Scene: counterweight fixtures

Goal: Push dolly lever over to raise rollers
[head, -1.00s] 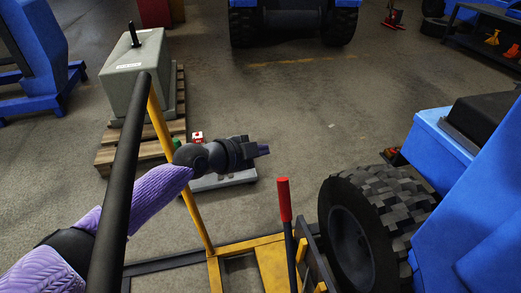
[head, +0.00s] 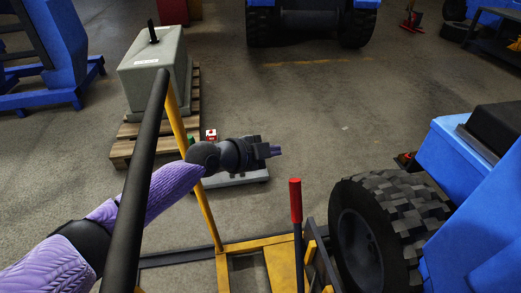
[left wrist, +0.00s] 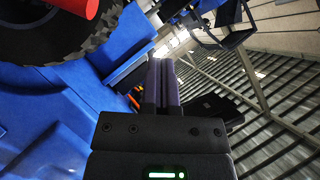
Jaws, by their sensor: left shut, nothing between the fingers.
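The dolly lever (head: 297,240) is a dark bar with a red grip (head: 295,200). It stands nearly upright on the yellow dolly frame (head: 281,262), beside the big black tyre (head: 385,226). My left gripper (head: 276,151) is above and slightly left of the red grip in the head view, apart from it, pointing right. It is shut and empty; its fingers (left wrist: 162,82) lie together in the left wrist view. The red grip also shows at the top of the left wrist view (left wrist: 78,6). The rollers cannot be made out. My right gripper is not in view.
A black handle bar (head: 142,185) on a yellow post (head: 206,212) crosses in front of my left arm. A grey counterweight block (head: 152,75) stands on a pallet (head: 128,146) at the back left. A blue vehicle body (head: 480,230) fills the right. Open floor lies behind.

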